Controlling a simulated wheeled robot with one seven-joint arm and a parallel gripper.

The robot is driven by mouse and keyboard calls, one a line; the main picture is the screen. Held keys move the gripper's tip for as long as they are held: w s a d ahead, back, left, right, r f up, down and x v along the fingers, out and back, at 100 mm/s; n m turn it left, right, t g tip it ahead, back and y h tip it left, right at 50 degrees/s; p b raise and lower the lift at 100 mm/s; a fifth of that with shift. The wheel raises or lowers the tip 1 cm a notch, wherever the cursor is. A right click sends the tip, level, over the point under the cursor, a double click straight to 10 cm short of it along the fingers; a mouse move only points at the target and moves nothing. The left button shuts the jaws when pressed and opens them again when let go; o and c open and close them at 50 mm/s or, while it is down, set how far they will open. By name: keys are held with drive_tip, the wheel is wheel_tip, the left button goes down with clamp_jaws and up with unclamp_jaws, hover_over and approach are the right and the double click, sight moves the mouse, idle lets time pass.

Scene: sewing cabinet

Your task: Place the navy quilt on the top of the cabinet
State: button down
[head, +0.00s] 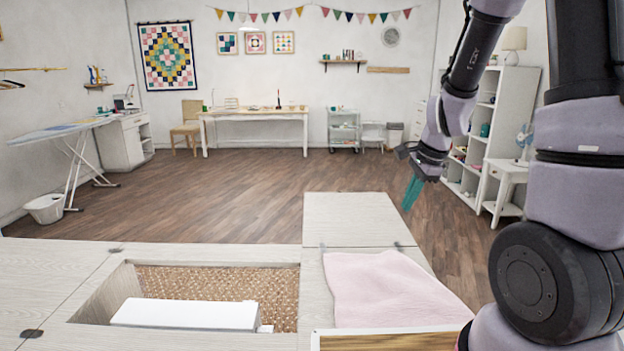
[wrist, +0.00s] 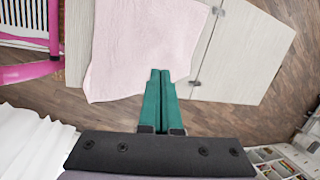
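No navy quilt shows in either view. The cabinet (head: 350,218) has a pale wood top with an open well and a flap that extends away from me. A pale pink cloth (head: 385,290) lies on the top right of the well, and it also shows in the wrist view (wrist: 135,35). My gripper (head: 409,208) is in the air beyond the cabinet's right side, pointing down. In the wrist view its green fingers (wrist: 160,72) are together with nothing seen between them, and their tips overlap the pink cloth in the picture.
A white sewing machine (head: 185,314) sits low in the well. A wood-topped item (head: 385,342) is cut off at the front edge. A bright pink frame (wrist: 54,30) and white fabric (wrist: 30,145) show in the wrist view. The floor beyond is open.

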drive_tip(key=s+r+n+t, duration=0.2)
drive_tip(key=s+r+n, duration=0.4)
drive_tip(key=r, duration=0.6)
drive_tip(key=s+r+n+t, duration=0.2)
drive_tip(key=s+r+n, duration=0.4)
drive_tip(key=s+r, duration=0.4)
drive_tip(key=shift+d+r+t, duration=0.15)
drive_tip(key=shift+r+t, duration=0.15)
drive_tip(key=shift+r, duration=0.55)
drive_tip(key=shift+d, duration=0.1)
